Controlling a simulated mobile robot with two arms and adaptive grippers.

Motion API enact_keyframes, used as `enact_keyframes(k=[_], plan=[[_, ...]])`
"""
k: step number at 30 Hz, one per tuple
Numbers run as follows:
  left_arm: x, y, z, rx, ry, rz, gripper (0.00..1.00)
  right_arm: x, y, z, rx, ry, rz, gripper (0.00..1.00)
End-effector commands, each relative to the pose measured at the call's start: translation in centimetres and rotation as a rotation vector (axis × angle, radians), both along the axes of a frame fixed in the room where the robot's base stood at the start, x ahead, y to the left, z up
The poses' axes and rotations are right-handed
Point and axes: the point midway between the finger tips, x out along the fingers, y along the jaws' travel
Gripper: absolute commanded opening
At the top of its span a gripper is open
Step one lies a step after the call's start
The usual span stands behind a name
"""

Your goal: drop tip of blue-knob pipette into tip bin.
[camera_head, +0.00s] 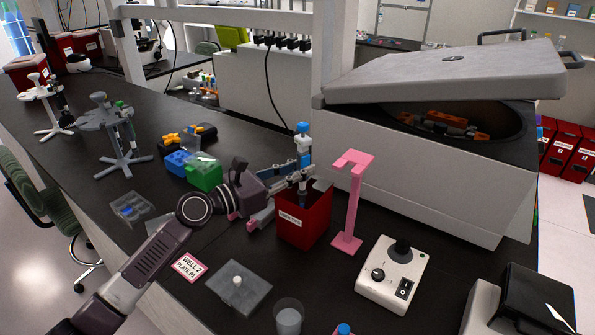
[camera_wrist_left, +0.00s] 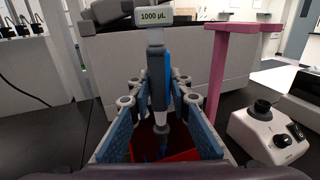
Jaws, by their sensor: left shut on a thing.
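The blue-knob pipette (camera_head: 303,142) stands upright in the head view. My left gripper (camera_head: 290,184) is shut on it and holds it above the red tip bin (camera_head: 302,226). In the left wrist view the pipette (camera_wrist_left: 158,80), with a "1000 µL" label, is between the blue finger pads of my left gripper (camera_wrist_left: 160,115). Its lower end points down into the mouth of the tip bin (camera_wrist_left: 182,155). Whether a tip is on the pipette cannot be told clearly. My right gripper is in neither view.
A pink stand (camera_head: 350,205) is right beside the bin. A white joystick device (camera_head: 393,274) is at front right. A large centrifuge with raised lid (camera_head: 455,75) stands behind. Blue and green tip boxes (camera_head: 204,174) are at left. A clear cup (camera_head: 289,316) is in front.

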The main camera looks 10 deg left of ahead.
Motion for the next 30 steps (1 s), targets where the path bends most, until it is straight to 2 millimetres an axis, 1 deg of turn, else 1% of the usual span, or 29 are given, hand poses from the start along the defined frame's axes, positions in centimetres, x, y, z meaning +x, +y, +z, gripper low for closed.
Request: enact_keyframes(k=[9, 15, 30], plan=[[2.4, -1.0, 0.0, -0.002, -0.001, 0.0, 0.1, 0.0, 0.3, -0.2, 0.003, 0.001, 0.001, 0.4], [3.6, -1.6, 0.0, -0.001, 0.001, -0.001, 0.1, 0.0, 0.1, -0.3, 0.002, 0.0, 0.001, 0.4], [3.9, -1.7, 0.2, -0.001, 0.001, -0.001, 0.1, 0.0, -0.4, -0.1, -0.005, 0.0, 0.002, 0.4]])
